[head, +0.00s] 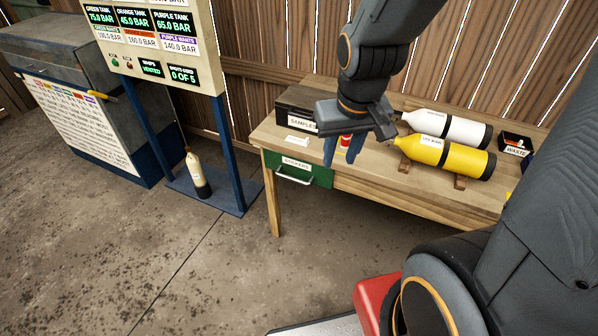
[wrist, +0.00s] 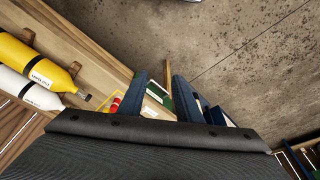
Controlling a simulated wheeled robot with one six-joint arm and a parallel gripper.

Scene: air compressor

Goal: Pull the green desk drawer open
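The green desk drawer (head: 312,176) is under the left end of the wooden desk, its front roughly flush with the desk and seemingly closed. It has a white label and a silver bar handle (head: 294,178). My gripper (head: 343,150) hangs above the desk top, right of and higher than the handle in the head view, apart from it. Its two blue fingers are spread, with nothing held between them.
On the wooden desk (head: 400,187) are a black sample box (head: 297,118), a white cylinder (head: 445,127), a yellow cylinder (head: 440,157) and a waste box (head: 515,145). A panel stand with a bottle (head: 197,177) is left. The concrete floor before the drawer is clear.

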